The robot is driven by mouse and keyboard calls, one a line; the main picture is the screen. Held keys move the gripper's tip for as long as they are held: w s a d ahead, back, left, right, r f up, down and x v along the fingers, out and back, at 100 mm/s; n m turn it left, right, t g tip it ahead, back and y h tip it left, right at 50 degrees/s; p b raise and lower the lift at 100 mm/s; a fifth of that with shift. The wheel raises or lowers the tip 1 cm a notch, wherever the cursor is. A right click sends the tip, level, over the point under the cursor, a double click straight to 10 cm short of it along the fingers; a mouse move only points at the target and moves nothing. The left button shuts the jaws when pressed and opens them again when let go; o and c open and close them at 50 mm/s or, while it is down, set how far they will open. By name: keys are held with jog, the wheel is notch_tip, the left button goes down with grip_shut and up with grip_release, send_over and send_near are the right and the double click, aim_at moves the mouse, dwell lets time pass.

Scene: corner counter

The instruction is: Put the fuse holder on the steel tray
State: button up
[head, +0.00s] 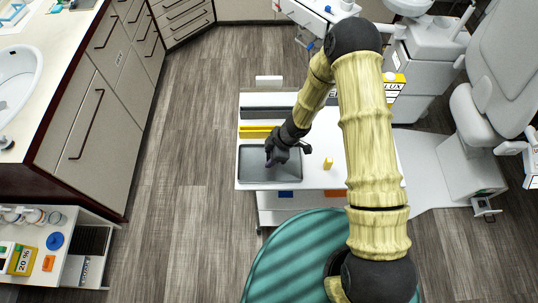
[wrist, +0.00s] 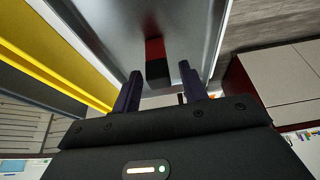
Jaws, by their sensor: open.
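The grey steel tray (head: 255,173) lies at the left end of the white cart top, and its flat floor fills much of the wrist view (wrist: 110,30). A small red and black block, which looks like the fuse holder (wrist: 155,52), shows against the tray floor in the wrist view. My gripper (head: 272,160) is over the tray, with its fingers apart (wrist: 160,88). The block lies between and beyond the fingertips; I cannot tell whether a finger touches it. In the head view my gripper hides the block.
A yellow tray (head: 256,132) and a dark grey tray (head: 262,112) lie behind the steel tray. A small yellow object (head: 328,163) stands on the cart top to the right. A counter (head: 60,50) with drawers is at the left, across open floor.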

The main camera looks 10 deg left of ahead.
jog(key=s+p+v, duration=0.1)
jog(key=p+v, duration=0.2)
jog(key=v, duration=0.9)
jog(key=shift+w, duration=0.4)
